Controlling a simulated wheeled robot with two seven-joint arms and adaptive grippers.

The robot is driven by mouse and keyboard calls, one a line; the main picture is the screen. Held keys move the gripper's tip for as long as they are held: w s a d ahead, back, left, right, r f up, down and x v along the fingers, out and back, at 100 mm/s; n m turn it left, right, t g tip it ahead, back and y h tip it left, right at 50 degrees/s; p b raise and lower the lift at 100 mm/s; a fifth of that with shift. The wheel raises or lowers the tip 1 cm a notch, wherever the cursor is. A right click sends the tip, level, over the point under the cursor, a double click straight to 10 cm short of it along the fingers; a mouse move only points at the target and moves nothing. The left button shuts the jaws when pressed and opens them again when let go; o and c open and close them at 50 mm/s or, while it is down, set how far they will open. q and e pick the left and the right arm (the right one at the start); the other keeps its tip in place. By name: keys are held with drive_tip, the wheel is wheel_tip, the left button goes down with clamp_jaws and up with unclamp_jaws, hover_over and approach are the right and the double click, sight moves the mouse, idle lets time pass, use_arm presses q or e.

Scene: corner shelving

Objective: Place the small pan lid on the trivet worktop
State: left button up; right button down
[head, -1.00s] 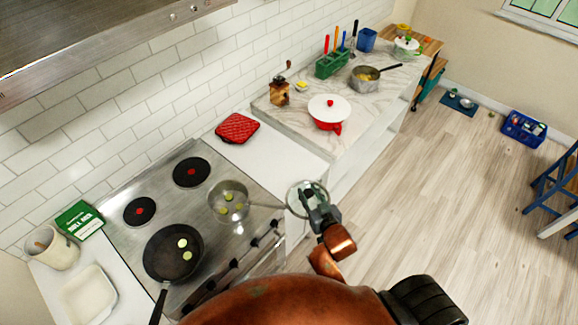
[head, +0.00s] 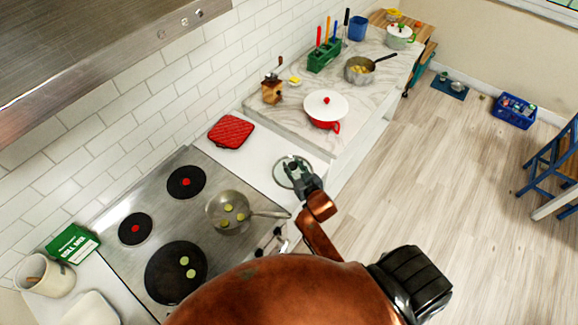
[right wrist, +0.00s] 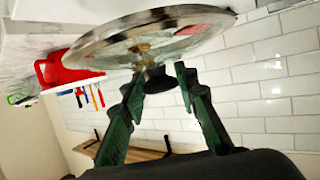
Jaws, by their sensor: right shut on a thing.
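The small glass pan lid (head: 283,176) is over the white worktop (head: 262,158) that holds the red quilted trivet (head: 231,132). The lid is to the lower right of the trivet, apart from it in the picture. My right gripper (head: 296,172) is shut on the lid's knob. In the right wrist view the lid's glass disc (right wrist: 110,42) fills the top, and the dark knob (right wrist: 157,82) sits between the fingers of the gripper (right wrist: 162,75). I cannot tell whether the lid touches the worktop. My left gripper is not in view.
Left of the worktop is the stove (head: 155,190) with a steel saucepan (head: 226,208) and a black frying pan (head: 160,275). A marble counter (head: 283,115) behind carries a red pot with a white lid (head: 326,106). Worktop around the trivet is clear.

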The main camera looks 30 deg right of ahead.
sight(289, 160)
drive_tip(key=w+f, duration=0.1)
drive_tip(key=w+d+f, duration=0.1)
drive_tip(key=w+f, duration=0.1)
drive_tip(key=shift+w+d, duration=0.1)
drive_tip(key=w+f, duration=0.1)
drive_tip(key=w+d+f, duration=0.1)
drive_tip(key=f, duration=0.1)
drive_tip(key=shift+w+f, duration=0.1)
drive_tip(key=shift+w, duration=0.1)
wheel_tip(289, 160, down, 3)
drive_tip(key=shift+w+r+p, duration=0.1)
drive_tip(key=shift+p, duration=0.3)
drive_tip(key=shift+f, duration=0.35)
drive_tip(key=c, duration=1.9)
unclamp_jaws()
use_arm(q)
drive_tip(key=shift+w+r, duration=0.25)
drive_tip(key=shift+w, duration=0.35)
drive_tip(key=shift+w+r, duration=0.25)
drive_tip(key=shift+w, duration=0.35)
use_arm(e)
drive_tip(key=o, duration=0.4)
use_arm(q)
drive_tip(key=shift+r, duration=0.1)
